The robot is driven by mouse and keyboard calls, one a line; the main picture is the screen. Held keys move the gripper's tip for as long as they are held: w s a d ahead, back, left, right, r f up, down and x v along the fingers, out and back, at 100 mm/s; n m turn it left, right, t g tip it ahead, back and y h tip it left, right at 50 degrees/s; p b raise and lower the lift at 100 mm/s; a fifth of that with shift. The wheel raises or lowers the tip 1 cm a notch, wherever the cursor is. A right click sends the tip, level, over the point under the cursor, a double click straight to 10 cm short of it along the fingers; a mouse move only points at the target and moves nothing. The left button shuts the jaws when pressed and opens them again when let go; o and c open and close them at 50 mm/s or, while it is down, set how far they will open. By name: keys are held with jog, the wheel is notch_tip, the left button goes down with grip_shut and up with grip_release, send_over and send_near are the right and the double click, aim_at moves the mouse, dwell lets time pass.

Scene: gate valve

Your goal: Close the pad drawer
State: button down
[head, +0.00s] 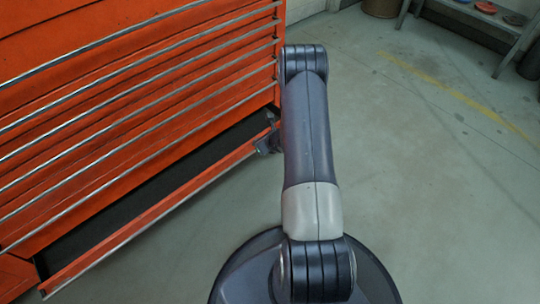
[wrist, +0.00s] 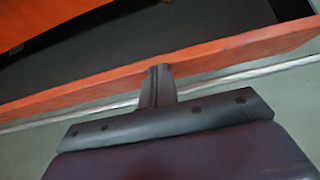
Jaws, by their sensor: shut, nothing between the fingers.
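The pad drawer (head: 165,210) is the bottom drawer of the orange tool chest. It stands partly open, with its dark inside showing behind the orange front. In the wrist view its orange front panel (wrist: 90,92) runs across the picture, with a silver handle strip (wrist: 240,72) along its outer side. My gripper (head: 268,143) is at the right end of the drawer front, partly hidden by my arm. In the wrist view my gripper (wrist: 160,72) is shut and empty, its fingertips overlapping the top edge of the front panel. I cannot tell whether they touch it.
The other drawers (head: 140,100) of the chest above are shut, each with a long silver handle. Grey concrete floor (head: 420,190) lies open to the right. A bench (head: 480,20) and a brown bin (head: 382,8) stand at the back right.

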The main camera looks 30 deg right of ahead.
jog(key=w, duration=0.2)
jog(key=w+a, duration=0.1)
jog(key=w, duration=0.2)
jog(key=w+b, duration=0.1)
jog(key=w, duration=0.1)
jog(key=shift+w+a, duration=0.15)
jog(key=shift+a, duration=0.25)
jog(key=shift+r, duration=0.1)
